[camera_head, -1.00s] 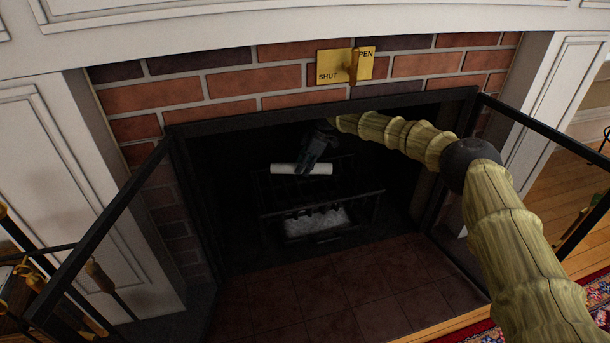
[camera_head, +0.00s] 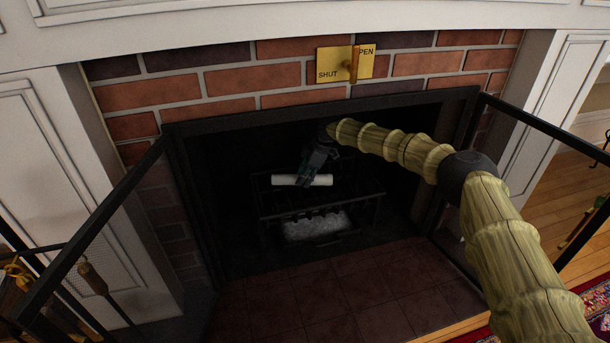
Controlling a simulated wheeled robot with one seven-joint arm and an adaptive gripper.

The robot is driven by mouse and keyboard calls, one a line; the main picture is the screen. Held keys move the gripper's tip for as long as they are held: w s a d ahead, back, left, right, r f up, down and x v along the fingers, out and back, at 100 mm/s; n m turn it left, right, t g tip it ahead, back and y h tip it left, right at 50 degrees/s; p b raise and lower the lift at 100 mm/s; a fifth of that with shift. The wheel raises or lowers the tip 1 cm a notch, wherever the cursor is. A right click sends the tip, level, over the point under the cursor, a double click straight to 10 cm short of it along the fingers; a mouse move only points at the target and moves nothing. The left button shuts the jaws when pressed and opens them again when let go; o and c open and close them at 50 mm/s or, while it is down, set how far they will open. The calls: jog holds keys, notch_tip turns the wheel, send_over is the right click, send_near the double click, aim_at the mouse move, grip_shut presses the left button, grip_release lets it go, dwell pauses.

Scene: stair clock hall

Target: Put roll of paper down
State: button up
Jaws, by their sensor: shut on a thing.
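The roll of paper (camera_head: 288,180) is a white cylinder lying level inside the dark fireplace. My gripper (camera_head: 305,180) reaches in from the upper right and is shut on the roll near its middle. The roll is over the dark metal fire grate (camera_head: 322,208). I cannot tell whether it touches the grate's bars. The fingertips are dark and hard to make out against the firebox.
A pale ash bed (camera_head: 315,226) lies low in the grate. Open mesh screen doors (camera_head: 105,240) stand on both sides of the opening. A brass damper plate (camera_head: 345,65) is on the brick above. Fire tools (camera_head: 95,280) stand at left. The tiled hearth (camera_head: 320,300) is clear.

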jog(key=shift+f, duration=0.2)
jog(key=o, duration=1.1)
jog(key=shift+r+b, duration=0.2)
jog(key=shift+b, duration=0.1)
jog(key=shift+r+b, duration=0.2)
jog(key=shift+b, duration=0.1)
jog(key=shift+p+v, duration=0.7)
jog(key=shift+v, duration=0.35)
jog(key=shift+p+v, duration=0.65)
jog(key=shift+v, duration=0.3)
jog(key=d+p, duration=0.1)
jog(key=d, duration=0.3)
jog(key=d+p, duration=0.2)
jog(key=d, duration=0.1)
jog(key=d+p, duration=0.2)
jog(key=d, duration=0.2)
jog(key=shift+w+d+f, duration=0.1)
jog(key=shift+d+f, duration=0.2)
